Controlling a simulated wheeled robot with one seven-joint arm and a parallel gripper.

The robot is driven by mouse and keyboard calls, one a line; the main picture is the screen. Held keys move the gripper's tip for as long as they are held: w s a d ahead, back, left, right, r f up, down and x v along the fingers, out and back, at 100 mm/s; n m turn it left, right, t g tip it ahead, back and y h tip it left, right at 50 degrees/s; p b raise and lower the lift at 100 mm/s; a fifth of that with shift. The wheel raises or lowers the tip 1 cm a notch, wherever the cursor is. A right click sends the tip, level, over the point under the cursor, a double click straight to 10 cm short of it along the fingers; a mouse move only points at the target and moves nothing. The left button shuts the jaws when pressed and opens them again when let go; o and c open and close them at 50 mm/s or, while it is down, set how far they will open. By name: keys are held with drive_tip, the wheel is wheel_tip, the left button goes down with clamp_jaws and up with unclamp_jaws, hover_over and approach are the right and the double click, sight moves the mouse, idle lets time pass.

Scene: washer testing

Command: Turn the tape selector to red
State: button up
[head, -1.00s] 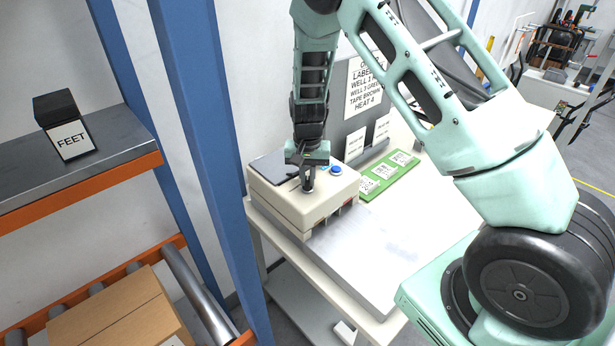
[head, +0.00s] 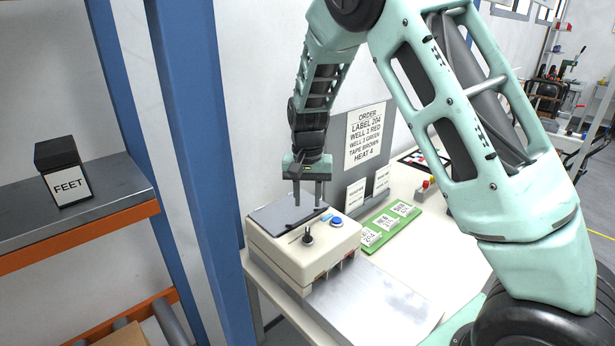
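A cream machine box (head: 290,262) stands on the bench. On its top is a small black knob (head: 308,238), which looks like the tape selector. Its pointer direction and any colour marks are too small to read. My gripper (head: 308,203) hangs above the rear part of the box, pointing down. Its two fingers are apart with nothing between them, clear of the knob. A blue button (head: 337,222) sits to the right of the knob. The order sign (head: 365,137) behind reads label 204, well 1 red, well 2 green, tape brown, heat 4.
A dark plate (head: 270,212) covers the rear left of the box top. A green board with label cards (head: 390,224) lies to its right. A blue rack post (head: 190,150) stands close on the left. A metal plate (head: 365,305) in front is clear.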

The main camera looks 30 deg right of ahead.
wheel_tip(320, 180, up, 8)
drive_tip(key=b, duration=0.1)
drive_tip(key=shift+f, duration=0.25)
idle(0.4)
